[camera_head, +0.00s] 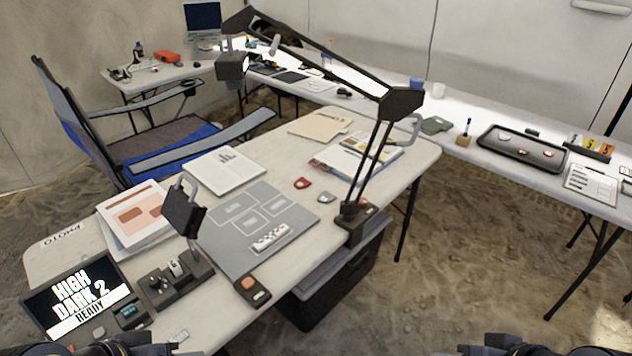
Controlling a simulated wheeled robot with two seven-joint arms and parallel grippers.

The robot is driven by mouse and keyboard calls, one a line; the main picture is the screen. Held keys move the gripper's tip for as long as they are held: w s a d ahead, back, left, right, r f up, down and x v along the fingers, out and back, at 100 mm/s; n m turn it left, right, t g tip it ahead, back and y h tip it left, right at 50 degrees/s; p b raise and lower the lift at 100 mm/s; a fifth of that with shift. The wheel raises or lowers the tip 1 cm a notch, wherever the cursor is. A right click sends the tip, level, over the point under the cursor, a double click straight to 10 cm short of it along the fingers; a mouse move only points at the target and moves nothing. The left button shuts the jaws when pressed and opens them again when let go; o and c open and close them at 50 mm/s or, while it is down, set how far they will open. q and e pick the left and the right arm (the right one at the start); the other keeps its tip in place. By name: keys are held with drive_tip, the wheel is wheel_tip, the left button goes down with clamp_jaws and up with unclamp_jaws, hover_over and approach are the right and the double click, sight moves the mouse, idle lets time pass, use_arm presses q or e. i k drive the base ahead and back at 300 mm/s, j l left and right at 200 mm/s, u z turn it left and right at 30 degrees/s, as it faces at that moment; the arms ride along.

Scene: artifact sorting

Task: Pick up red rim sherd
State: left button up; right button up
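A small red sherd (301,183) lies flat on the near table, just above the grey mat and left of the lamp post; it looks like the red rim sherd. A pale grey sherd (327,197) lies close to its right. Another small red thing (365,203) shows by the lamp base, and I cannot tell what it is. Only dark parts of my two arms show at the bottom edge, left and right. Neither gripper's fingers are in view, and nothing touches the sherds.
The desk lamp (350,210) stands at the table's right edge, its arm arching overhead. A grey mat (222,238) with a scale bar, papers, a small screen (80,298) and devices fill the near table. A black tray (490,142) sits on the back table.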

sight(302, 183)
drive_tip(key=i+l+z, duration=0.6)
drive_tip(key=z, duration=0.15)
drive_tip(key=i+l+z, duration=0.25)
drive_tip(key=i+z, duration=0.15)
drive_tip(key=i+l+u, duration=0.1)
drive_tip(key=i, duration=0.3)
drive_tip(key=i+l+u, duration=0.15)
drive_tip(key=i, duration=0.25)
drive_tip(key=i+u, duration=0.15)
drive_tip(key=u, duration=0.35)
drive_tip(key=i+l+u, duration=0.1)
drive_tip(key=u, duration=0.35)
drive_tip(key=i+l+u, duration=0.1)
drive_tip(key=l+u, duration=0.2)
drive_tip(key=u, duration=0.2)
drive_tip(key=i+l+u, duration=0.1)
drive_tip(key=u, duration=0.3)
drive_tip(key=i+l+u, duration=0.1)
drive_tip(key=u, duration=0.35)
drive_tip(key=l+u, duration=0.2)
drive_tip(key=u, duration=0.2)
drive_tip(key=i+l+u, duration=0.1)
drive_tip(key=u, duration=0.3)
drive_tip(key=l+u, duration=0.3)
drive_tip(key=u, duration=0.15)
drive_tip(key=l+u, duration=0.15)
drive_tip(key=u, duration=0.25)
drive_tip(key=i+l+u, duration=0.2)
drive_tip(key=i, duration=0.25)
drive_tip(key=j, duration=0.1)
